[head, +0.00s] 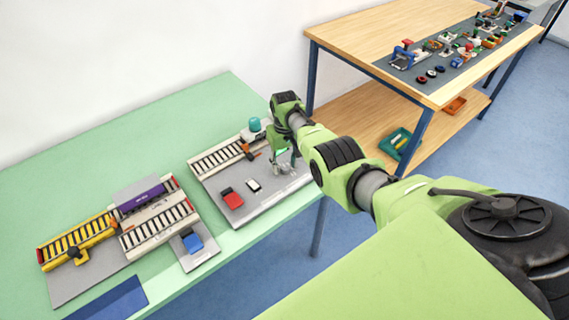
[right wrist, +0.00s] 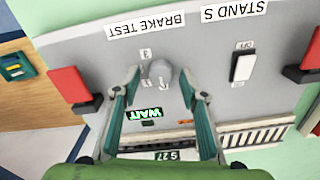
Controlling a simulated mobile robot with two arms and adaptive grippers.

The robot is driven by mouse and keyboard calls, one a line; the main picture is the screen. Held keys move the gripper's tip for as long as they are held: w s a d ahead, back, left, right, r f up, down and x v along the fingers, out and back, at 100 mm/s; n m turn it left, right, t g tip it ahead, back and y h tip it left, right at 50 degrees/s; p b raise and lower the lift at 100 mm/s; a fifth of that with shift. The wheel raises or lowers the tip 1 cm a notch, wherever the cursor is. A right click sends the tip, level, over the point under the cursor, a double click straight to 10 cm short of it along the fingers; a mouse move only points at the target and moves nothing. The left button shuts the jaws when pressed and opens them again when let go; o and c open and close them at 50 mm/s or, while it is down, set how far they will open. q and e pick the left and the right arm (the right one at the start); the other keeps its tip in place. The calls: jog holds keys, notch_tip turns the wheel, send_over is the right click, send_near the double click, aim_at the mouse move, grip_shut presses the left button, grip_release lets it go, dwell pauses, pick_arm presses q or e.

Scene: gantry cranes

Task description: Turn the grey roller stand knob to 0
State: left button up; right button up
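The grey roller stand (head: 236,206) stands on the green table, with a roller track along its back. In the right wrist view its grey panel (right wrist: 210,40) appears upside down. The round grey knob (right wrist: 159,72) sits on the panel by the "BRAKE TEST" label, with small marks around it; its exact setting is too small to read. My right gripper (right wrist: 160,80) has its teal fingers apart, one on each side of the knob; I cannot tell whether they touch it. In the head view the right gripper (head: 284,164) is over the stand's right part. My left gripper is out of view.
By the knob, a green display (right wrist: 145,113) reads "WAIT". A white switch (right wrist: 243,66) and red blocks (right wrist: 70,86) flank it. A yellow roller stand (head: 75,243) and a purple block (head: 141,195) are further left. A wooden table (head: 400,35) stands behind.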

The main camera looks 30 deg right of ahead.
aim_at(285, 167)
notch_tip(285, 167, up, 12)
dwell(0.6)
jog(key=shift+f, duration=0.1)
dwell(0.4)
